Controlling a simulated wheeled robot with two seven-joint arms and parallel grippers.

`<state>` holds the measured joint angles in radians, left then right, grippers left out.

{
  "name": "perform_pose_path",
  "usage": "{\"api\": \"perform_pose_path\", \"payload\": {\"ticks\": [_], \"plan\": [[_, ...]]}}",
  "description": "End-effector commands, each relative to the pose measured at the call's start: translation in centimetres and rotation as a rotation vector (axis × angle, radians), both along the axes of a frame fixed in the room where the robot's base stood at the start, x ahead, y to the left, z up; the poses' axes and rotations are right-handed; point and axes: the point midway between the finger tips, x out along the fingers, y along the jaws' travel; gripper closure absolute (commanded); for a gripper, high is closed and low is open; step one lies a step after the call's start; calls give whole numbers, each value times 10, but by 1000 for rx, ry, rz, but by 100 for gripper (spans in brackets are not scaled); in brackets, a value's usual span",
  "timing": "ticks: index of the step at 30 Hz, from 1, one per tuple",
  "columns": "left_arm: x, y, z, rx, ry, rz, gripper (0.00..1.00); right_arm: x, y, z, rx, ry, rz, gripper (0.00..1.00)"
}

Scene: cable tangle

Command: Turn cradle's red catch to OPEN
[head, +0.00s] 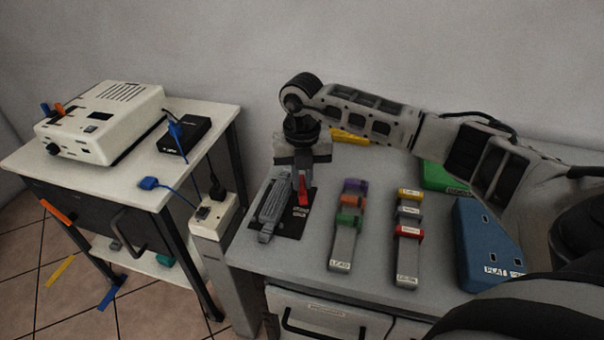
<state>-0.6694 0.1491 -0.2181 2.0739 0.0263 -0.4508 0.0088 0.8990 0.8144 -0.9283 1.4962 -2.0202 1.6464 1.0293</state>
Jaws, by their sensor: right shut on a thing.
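The cradle (271,204) is a grey holder on a black base plate (290,226) at the left end of the grey table. Its red catch (302,188) stands at the cradle's right side. My right gripper (303,174) points down over the cradle and is shut on the red catch. The fingers hide the upper part of the catch. The lettering on the black plate is too small to read. My left gripper is not in view.
Right of the cradle are two racks with coloured clips, one rack (342,250) marked LEAD and another (406,265). A blue box (478,240) and a green box (436,178) stand further right. A white side table (110,180) at left bears a cream device (100,120).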

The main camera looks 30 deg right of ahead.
Motion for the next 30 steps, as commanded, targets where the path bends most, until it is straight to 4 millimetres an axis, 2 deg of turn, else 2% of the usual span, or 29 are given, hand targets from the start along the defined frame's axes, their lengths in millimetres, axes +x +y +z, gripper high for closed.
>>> {"api": "perform_pose_path", "payload": {"ticks": [12, 30], "plan": [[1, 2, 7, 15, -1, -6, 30, 2, -1, 3, 1, -6, -284, 100], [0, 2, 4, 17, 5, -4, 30, 2, -1, 2, 0, -8, -373, 100]]}}
